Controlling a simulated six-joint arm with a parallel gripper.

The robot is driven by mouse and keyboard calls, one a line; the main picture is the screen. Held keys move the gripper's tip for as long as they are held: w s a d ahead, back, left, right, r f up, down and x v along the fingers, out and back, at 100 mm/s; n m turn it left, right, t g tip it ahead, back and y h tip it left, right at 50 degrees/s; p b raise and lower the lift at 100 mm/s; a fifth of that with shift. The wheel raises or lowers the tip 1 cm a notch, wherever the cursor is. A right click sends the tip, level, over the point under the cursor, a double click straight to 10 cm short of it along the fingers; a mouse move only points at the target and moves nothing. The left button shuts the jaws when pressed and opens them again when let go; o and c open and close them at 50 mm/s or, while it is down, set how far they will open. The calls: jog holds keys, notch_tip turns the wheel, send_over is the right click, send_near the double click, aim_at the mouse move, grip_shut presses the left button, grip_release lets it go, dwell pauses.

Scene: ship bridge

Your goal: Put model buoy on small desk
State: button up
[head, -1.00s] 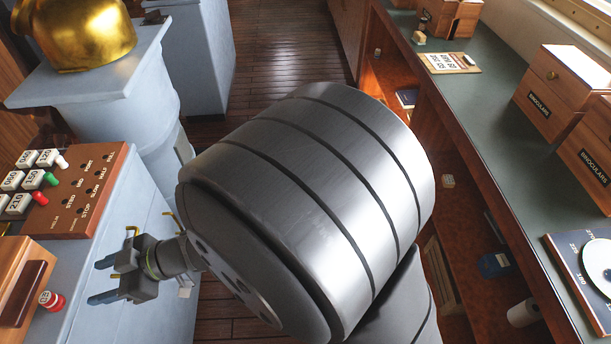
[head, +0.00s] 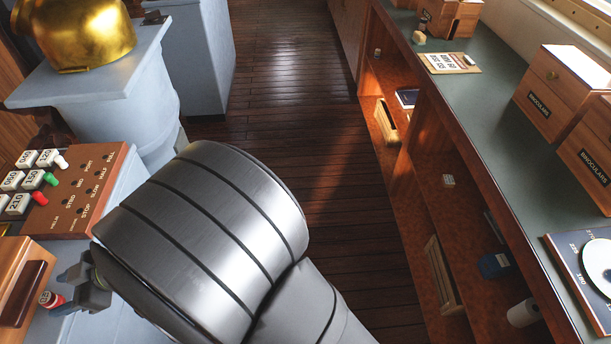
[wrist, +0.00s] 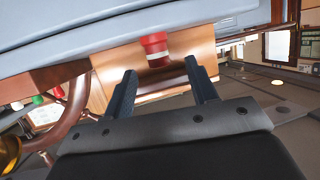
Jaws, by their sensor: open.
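The model buoy, a small red cylinder with a white band (head: 52,299), stands on a light blue-grey top (head: 110,326) at the lower left of the head view, beside a wooden box. In the wrist view the buoy (wrist: 155,48) appears just beyond and between the fingertips, not visibly gripped. My gripper (head: 64,292) is open at the buoy, partly hidden behind my arm; its two dark fingers (wrist: 164,84) show apart in the wrist view. I cannot tell which surface is the small desk.
The wooden box (head: 22,285) stands close to the buoy. A panel with red, green and white levers (head: 85,190) lies behind it. A brass-topped pedestal (head: 85,75) is farther back. A long green counter (head: 490,130) with boxes runs along the right; the floor between is clear.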

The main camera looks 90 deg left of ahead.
aim_at(47, 297)
jog(key=x, duration=0.5)
jog(key=shift+s+r, duration=0.15)
jog(key=shift+s, duration=0.05)
jog(key=c, duration=1.1)
jog(key=shift+r, duration=0.15)
